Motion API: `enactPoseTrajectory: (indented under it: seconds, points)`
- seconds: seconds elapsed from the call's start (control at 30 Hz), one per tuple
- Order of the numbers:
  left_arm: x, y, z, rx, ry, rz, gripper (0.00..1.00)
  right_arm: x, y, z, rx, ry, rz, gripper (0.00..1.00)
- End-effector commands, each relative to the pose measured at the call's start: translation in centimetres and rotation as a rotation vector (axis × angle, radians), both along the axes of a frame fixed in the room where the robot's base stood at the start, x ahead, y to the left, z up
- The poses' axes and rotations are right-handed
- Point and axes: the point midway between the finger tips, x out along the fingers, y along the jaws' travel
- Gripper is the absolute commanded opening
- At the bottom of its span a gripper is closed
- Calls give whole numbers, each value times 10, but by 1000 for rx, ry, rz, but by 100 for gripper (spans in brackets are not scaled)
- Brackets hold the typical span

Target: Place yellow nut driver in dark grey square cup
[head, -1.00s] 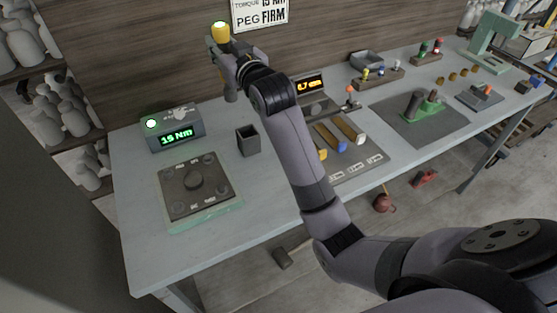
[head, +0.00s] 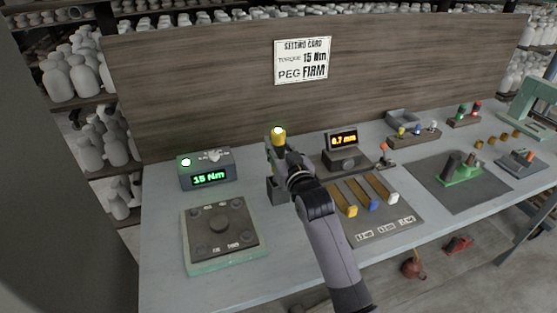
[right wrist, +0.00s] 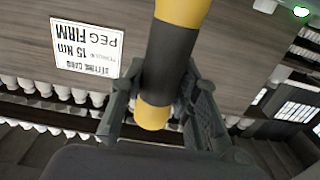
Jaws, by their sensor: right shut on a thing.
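My right gripper (head: 277,152) is shut on the yellow nut driver (head: 279,138), whose yellow end with a bright tip points up. In the right wrist view, the nut driver (right wrist: 172,55) shows a dark band between yellow parts, and the fingers of my right gripper (right wrist: 165,105) stand on both sides of it. The dark grey square cup (head: 275,192) stands on the bench just below the gripper, partly hidden by the gripper and wrist. Whether the driver's lower end is inside the cup is hidden. My left gripper is not in view.
A torque box (head: 206,170) reading 15 Nm and a dark square plate on a green base (head: 222,228) are left of the cup. A small display (head: 342,142) and a mat with yellow, blue and white-ended tools (head: 385,228) are to the right. A wooden panel (head: 200,75) stands behind.

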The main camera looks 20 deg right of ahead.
Motion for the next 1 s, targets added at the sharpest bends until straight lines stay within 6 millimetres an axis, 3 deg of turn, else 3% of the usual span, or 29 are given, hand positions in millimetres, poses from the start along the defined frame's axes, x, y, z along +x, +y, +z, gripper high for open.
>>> enactPoseTrajectory:
  seconds: [0.33,0.77,0.8,1.0]
  points:
    - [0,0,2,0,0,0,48,0,0,-39,0,-3,0,0]
    - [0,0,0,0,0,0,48,0,0,-47,0,-5,0,0]
    - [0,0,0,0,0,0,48,0,0,-49,0,0,0,30]
    - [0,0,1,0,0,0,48,0,0,-49,0,0,0,43]
